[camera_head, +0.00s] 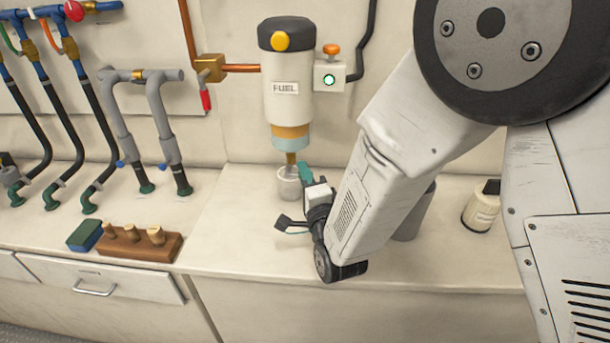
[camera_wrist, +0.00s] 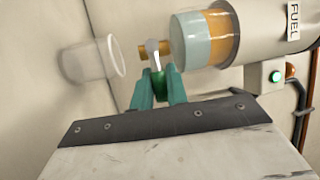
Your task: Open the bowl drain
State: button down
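The fuel filter (camera_head: 290,75) is a white cylinder with a dark cap, fixed to the wall. Its pale blue and amber bowl (camera_head: 290,138) is at the bottom; the bowl also shows in the wrist view (camera_wrist: 196,40). A brass drain (camera_wrist: 146,51) sticks out of the bowl, with a small grey lever (camera_wrist: 153,55) ending in a green grip (camera_wrist: 158,84). My gripper (camera_wrist: 159,76) has its teal fingers on either side of the green grip. Whether they press on it is not clear. In the head view my gripper (camera_head: 304,174) is beside the drain, partly hidden by my wrist.
A clear cup (camera_head: 288,183) stands on the counter below the drain; it also shows in the wrist view (camera_wrist: 92,60). A grey container (camera_head: 415,215) and a cream bottle (camera_head: 482,206) stand to the right. A wooden plug block (camera_head: 138,242) lies left.

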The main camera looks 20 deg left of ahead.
jog(key=shift+r, duration=0.1)
jog(key=n, duration=0.1)
jog(key=r+n+g, duration=0.1)
jog(key=shift+n, duration=0.4)
jog(key=shift+a+r+n+g+h, duration=0.1)
jog(key=shift+r+n+g+h, duration=0.2)
jog(key=shift+n, duration=0.45)
jog(key=shift+a+r+n+g+h, duration=0.1)
jog(key=shift+n+g+h, duration=0.1)
jog(key=shift+n+g, duration=0.4)
jog(key=shift+n, duration=0.25)
jog(key=c, duration=1.4)
grip_release()
jog(key=shift+s, duration=0.1)
jog(key=v, duration=0.7)
jog(key=shift+s+d+f, duration=0.15)
jog(key=shift+s+d, duration=0.1)
jog(key=shift+s, duration=0.1)
